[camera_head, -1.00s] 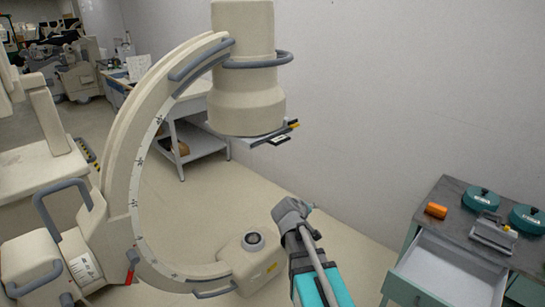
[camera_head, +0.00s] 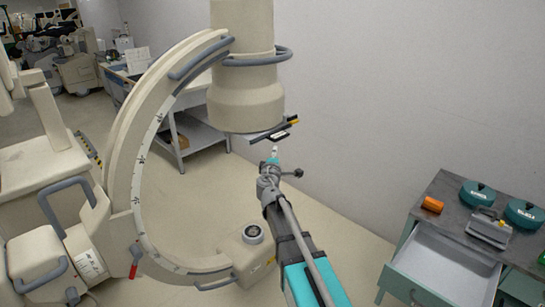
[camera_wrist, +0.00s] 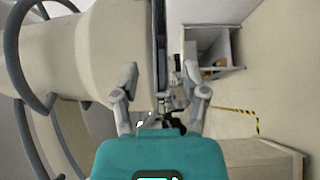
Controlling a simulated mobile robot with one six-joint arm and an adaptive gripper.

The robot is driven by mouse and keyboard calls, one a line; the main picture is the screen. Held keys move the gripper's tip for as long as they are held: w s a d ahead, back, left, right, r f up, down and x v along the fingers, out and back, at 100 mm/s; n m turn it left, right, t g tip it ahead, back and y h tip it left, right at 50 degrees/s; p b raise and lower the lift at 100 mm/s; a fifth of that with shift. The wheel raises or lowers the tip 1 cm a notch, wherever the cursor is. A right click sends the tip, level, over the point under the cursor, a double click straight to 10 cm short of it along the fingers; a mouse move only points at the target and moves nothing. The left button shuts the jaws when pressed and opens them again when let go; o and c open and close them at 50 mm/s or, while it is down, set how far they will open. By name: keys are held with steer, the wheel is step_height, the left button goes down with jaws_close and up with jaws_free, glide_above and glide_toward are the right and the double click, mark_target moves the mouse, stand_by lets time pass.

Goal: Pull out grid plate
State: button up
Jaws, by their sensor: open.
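The grid plate (camera_head: 272,133) is a thin dark plate under the large beige cylinder of the C-arm. Its outer edge has a black and yellow part facing right. In the wrist view the plate (camera_wrist: 160,50) shows edge-on as a dark strip beside the beige cylinder. My gripper (camera_head: 274,151) is just below the plate in the head view, apart from it. In the wrist view my gripper (camera_wrist: 160,74) has its fingers spread, with the plate's end between them and ahead. It holds nothing.
The C-arm's curved beam (camera_head: 135,150) arcs on the left, and its lower beige housing (camera_head: 252,255) lies below. A cabinet with an open drawer (camera_head: 440,262) stands at the right, with teal discs and an orange roll (camera_head: 432,205) on top. A white shelf table (camera_head: 195,135) stands behind.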

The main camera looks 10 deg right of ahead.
mark_target(278, 140)
steer(key=shift+w, duration=0.15)
steer(key=shift+x, duration=6.8)
steer(key=shift+d, duration=0.1)
steer(key=shift+c, duration=0.3)
jaws_close()
